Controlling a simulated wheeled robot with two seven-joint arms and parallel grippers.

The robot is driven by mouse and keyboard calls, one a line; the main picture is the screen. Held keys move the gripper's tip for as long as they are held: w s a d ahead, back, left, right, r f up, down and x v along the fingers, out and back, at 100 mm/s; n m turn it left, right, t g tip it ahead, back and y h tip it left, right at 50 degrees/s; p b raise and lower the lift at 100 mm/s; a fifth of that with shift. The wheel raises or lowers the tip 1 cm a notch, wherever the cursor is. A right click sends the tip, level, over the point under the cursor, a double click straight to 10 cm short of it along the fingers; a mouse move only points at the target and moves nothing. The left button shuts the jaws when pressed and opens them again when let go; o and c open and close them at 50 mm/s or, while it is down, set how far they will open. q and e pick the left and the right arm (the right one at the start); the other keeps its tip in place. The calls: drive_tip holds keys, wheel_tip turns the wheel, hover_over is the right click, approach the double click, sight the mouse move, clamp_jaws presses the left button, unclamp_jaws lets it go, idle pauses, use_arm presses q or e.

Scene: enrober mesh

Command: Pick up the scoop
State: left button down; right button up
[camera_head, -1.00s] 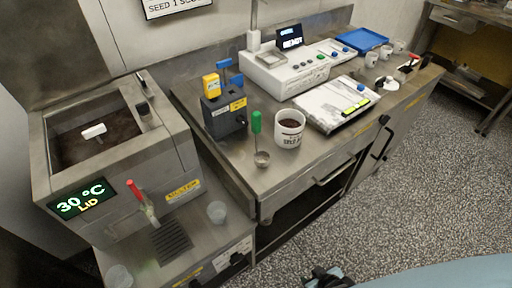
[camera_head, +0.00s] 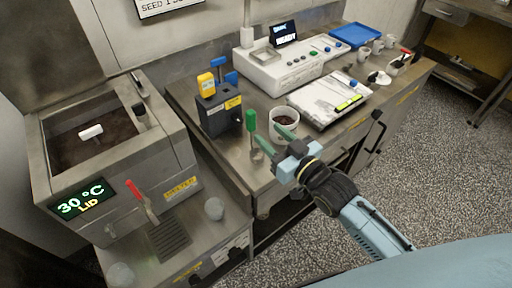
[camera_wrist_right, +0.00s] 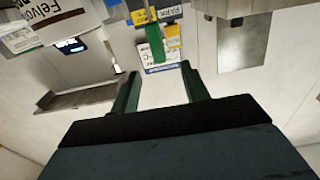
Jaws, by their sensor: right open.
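My right gripper (camera_head: 273,142) is open and empty, just right of the scoop in the head view. Its green fingers point toward the scoop and appear apart from it. In the right wrist view, the green handle (camera_wrist_right: 156,43) shows beyond and between the two open fingertips (camera_wrist_right: 160,70). The gripper partly covers the bowl's surroundings. My left gripper is not in view.
A white tub of dark contents (camera_head: 284,118) stands behind my right gripper. A dark grey block (camera_head: 218,115) with a yellow item stands left of the scoop. A clipboard (camera_head: 328,100) lies to the right. The melter (camera_head: 120,150) stands at left.

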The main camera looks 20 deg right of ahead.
sight(253, 119)
drive_tip(key=x, duration=1)
drive_tip(key=shift+w+f, duration=0.1)
drive_tip(key=shift+f, duration=0.05)
drive_tip(key=shift+d, duration=0.1)
drive_tip(key=shift+c, duration=0.2)
clamp_jaws()
